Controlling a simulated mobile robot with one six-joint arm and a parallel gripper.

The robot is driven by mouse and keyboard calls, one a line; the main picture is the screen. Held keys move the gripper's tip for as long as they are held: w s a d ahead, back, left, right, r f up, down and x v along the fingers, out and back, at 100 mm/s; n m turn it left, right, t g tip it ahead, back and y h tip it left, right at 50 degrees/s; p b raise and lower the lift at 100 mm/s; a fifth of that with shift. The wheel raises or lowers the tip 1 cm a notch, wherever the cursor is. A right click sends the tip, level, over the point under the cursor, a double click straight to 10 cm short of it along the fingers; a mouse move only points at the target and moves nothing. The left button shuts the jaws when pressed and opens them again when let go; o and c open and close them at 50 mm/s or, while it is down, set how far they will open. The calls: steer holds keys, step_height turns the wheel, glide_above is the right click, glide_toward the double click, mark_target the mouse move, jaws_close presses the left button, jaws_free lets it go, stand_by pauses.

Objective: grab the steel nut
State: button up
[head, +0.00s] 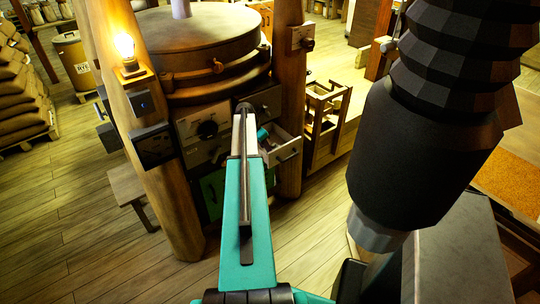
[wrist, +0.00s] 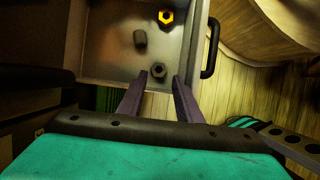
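A steel nut (wrist: 158,71), dark grey and hexagonal with a hole, lies on the floor of an open metal drawer (wrist: 100,45) in the wrist view. My gripper (wrist: 160,84) is open, its two purple fingers apart and empty. In the picture, the nut shows just beyond and between the fingertips; I cannot tell the height gap. A brass-yellow nut (wrist: 166,17) and a short grey cylinder (wrist: 140,38) lie farther up in the same drawer. In the head view the drawer (head: 288,150) sticks out of the cabinet; my arm hides the steel nut there.
The drawer's right wall carries a black handle (wrist: 211,48). In the head view, wooden posts (head: 152,130) flank the drawer cabinet, with a round mill casing (head: 205,45) above. A small stool (head: 132,188) stands left. Plank floor (head: 75,215) is clear at front left.

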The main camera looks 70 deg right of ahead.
steer(key=shift+f, duration=0.15)
steer(key=shift+p+x, duration=0.75)
steer(key=shift+x, duration=0.1)
steer(key=shift+p+x, duration=0.6)
steer(key=shift+x, duration=1.05)
steer(key=shift+w+d, duration=0.1)
jaws_close()
step_height(320, 180, up, 18)
steer(key=b, duration=0.5)
